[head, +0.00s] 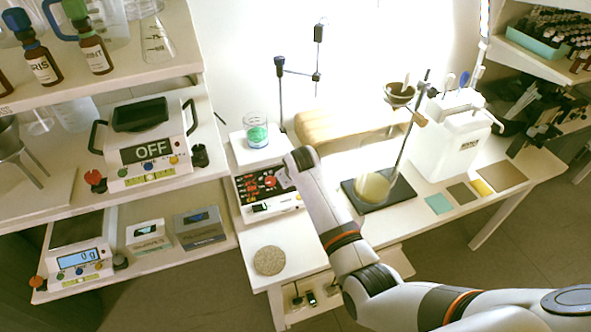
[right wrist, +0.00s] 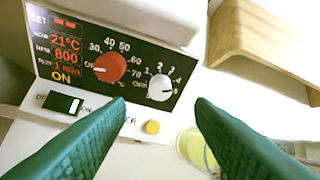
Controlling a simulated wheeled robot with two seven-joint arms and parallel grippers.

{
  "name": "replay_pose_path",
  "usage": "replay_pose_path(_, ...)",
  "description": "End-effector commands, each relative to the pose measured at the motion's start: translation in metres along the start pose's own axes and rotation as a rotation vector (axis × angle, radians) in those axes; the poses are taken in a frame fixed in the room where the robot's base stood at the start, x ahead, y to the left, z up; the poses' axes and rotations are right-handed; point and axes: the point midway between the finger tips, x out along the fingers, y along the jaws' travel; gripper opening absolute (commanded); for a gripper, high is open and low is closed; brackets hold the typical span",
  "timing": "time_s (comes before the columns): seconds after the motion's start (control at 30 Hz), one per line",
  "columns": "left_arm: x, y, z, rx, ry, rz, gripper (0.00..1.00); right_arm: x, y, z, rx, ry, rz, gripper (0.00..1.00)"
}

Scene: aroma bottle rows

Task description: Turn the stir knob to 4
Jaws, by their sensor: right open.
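The hot plate stirrer (head: 243,183) stands on the bench in the head view, its dark panel facing front. In the right wrist view the panel has a large red knob (right wrist: 110,68) and, to its right, a smaller white knob (right wrist: 160,87) with a number scale; I take this as the stir knob. Its exact pointer setting is too small to read. The display (right wrist: 65,58) shows 21°C, 800 and ON. My right gripper (right wrist: 162,106) is open, its green fingers apart and below the white knob in the picture, with nothing between them. My left gripper is not in view.
A beaker with green liquid (head: 256,134) sits on the stirrer. A yellow push button (right wrist: 152,127) and a rocker switch (right wrist: 62,104) lie below the panel.

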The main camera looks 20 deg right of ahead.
Motion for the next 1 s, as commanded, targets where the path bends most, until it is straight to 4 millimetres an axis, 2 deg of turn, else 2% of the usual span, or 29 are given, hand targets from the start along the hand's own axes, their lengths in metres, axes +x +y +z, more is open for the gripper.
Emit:
replay_pose_path(0.1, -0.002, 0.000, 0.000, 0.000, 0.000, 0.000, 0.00, -0.022, 0.000, 0.000, 0.000, -0.003, 0.000, 0.49)
replay_pose_path(0.33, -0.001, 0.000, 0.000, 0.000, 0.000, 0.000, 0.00, -0.047, 0.001, 0.000, 0.001, -0.001, 0.001, 0.49)
replay_pose_path(0.9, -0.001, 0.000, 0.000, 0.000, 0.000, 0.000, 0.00, -0.052, 0.000, 0.000, 0.001, 0.000, 0.001, 0.49)
replay_pose_path(1.0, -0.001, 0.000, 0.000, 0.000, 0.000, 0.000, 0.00, -0.052, 0.002, -0.009, 0.005, 0.006, 0.002, 0.49)
